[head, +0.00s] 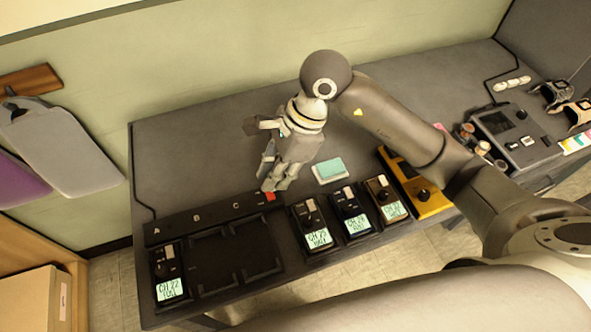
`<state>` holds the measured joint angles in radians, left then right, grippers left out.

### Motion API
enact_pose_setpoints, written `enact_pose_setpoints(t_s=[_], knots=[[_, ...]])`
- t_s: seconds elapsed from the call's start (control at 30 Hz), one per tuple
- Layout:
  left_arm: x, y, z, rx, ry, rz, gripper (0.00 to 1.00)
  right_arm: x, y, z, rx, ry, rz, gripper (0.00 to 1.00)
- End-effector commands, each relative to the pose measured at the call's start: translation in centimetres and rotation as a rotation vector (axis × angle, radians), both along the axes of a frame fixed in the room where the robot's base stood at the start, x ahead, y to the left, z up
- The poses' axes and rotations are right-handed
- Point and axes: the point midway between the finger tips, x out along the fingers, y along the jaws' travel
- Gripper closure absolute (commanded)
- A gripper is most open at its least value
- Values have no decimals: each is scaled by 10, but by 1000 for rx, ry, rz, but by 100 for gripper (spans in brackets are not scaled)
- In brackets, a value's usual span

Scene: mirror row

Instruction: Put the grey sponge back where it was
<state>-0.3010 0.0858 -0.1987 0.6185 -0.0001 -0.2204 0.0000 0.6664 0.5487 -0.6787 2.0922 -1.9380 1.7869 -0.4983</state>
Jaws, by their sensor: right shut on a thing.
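My right gripper (274,168) hangs over the middle of the grey table, pointing down just behind the labelled black rack. It is shut on a small grey thing (267,158), mostly hidden by the fingers. I cannot tell for sure that this is the grey sponge. No other grey sponge shows clearly. A teal block with a pale lower edge (329,170) lies on the table to the right of the gripper. My left gripper is not in view.
The black rack (205,222) bears letters A, B and C, with a red piece (271,197) at its right end. Several handheld devices with lit screens (318,238) stand along the front. A yellow device (430,205) is further right. The table's back left is clear.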

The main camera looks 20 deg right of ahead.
Motion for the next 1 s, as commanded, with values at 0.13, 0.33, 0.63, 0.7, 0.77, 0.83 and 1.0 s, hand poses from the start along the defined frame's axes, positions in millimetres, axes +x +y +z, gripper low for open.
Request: enact_pose_setpoints(t_s=[0.13,0.33,0.63,0.7,0.77,0.83,1.0], knots=[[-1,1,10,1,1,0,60,22,-25,-21,0,9,-6,100],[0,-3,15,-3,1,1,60,39,-42,-51,0,3,-2,100],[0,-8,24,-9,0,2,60,48,-53,-76,2,6,-1,100],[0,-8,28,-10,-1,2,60,48,-52,-86,2,6,-1,100],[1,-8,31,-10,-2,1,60,49,-52,-93,3,3,-1,100],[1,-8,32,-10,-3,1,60,49,-53,-98,1,1,0,100],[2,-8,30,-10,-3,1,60,49,-53,-100,0,-2,1,100]])
